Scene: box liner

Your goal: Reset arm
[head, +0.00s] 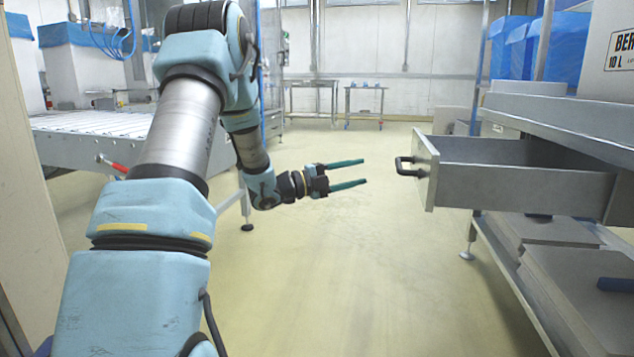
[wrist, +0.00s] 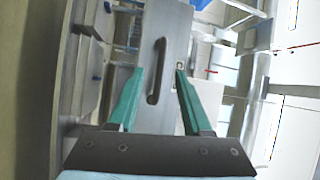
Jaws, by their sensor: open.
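My gripper (head: 364,172) is in the middle of the head view, with two green fingers spread apart. It is open and empty, and points right toward the drawer. The drawer (head: 522,170) is pulled out of the metal bench at the right, and its dark handle (head: 402,167) is on its front. A clear gap lies between my fingertips and the handle. In the wrist view the green fingers of my gripper (wrist: 158,72) are apart, and the handle (wrist: 157,72) shows ahead between them, not touched.
A roller conveyor (head: 95,124) stands at the left behind my arm. The metal bench (head: 545,105) at the right carries a white box (head: 612,50) and blue-lined boxes. Small tables (head: 364,100) stand at the back. The floor (head: 340,260) below my gripper is clear.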

